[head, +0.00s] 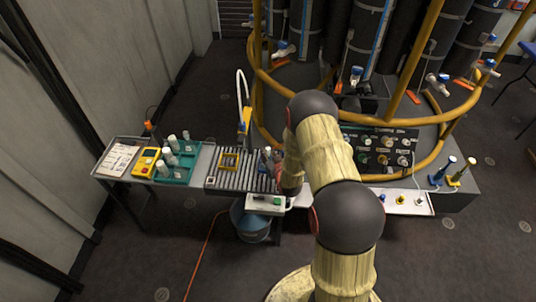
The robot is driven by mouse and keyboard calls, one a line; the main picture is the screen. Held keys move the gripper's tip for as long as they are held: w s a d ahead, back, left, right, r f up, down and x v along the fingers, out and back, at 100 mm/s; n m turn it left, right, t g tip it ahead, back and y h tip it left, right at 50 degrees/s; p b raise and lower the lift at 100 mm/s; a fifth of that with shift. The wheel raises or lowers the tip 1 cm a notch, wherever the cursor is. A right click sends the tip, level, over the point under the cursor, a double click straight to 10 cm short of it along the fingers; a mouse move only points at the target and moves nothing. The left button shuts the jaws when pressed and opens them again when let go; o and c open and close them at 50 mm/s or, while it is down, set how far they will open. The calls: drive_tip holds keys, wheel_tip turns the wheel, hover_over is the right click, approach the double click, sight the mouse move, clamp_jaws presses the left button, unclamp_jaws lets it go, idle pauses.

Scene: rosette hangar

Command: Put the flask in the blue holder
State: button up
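My arm reaches over the bench and bends down to the slatted drain rack (226,182). My gripper (270,161) is at the arm's low end, small and partly hidden by the wrist, and its fingers cannot be made out. Small grey-blue shapes show there, and I cannot tell whether one is the flask. At the right end of the bench a small blue holder (435,180) stands beside a yellow one (453,182). My gripper is well to the left of both holders.
A teal tray (178,177) with several pale bottles, a yellow meter (146,162) and a clipboard (118,159) lie at the left. A connector panel (383,150) and the yellow-railed rosette (330,80) stand behind. A bucket (251,224) is below.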

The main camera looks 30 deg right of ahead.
drive_tip(key=o, duration=0.4)
drive_tip(key=shift+o, duration=0.2)
drive_tip(key=shift+r, duration=0.15)
drive_tip(key=p+v, duration=0.3)
drive_tip(key=v, duration=0.9)
drive_tip(key=w+a+r+n+g, duration=0.15)
drive_tip(key=w+r, duration=0.25)
drive_tip(key=r, duration=0.9)
drive_tip(key=s+a+r+g, duration=0.1)
drive_tip(key=s+a+r, duration=0.15)
drive_tip(key=r, duration=0.35)
drive_tip(key=s+a+r+g, duration=0.2)
drive_tip(key=a+r, duration=0.1)
drive_tip(key=r, duration=0.3)
drive_tip(key=s+a+r+g, duration=0.1)
drive_tip(key=s+a+r, duration=0.2)
drive_tip(key=s, duration=0.6)
drive_tip(key=s+a+r+g+y, duration=0.1)
drive_tip(key=s+a+r, duration=0.3)
drive_tip(key=s, duration=0.4)
drive_tip(key=s+a+r+n+g+y, duration=0.1)
drive_tip(key=s+a+r, duration=0.2)
drive_tip(key=s, duration=0.6)
wheel_tip(320, 180, up, 2)
drive_tip(key=shift+s+a+r, duration=0.15)
drive_tip(key=shift+s+a, duration=0.1)
drive_tip(key=shift+s, duration=0.1)
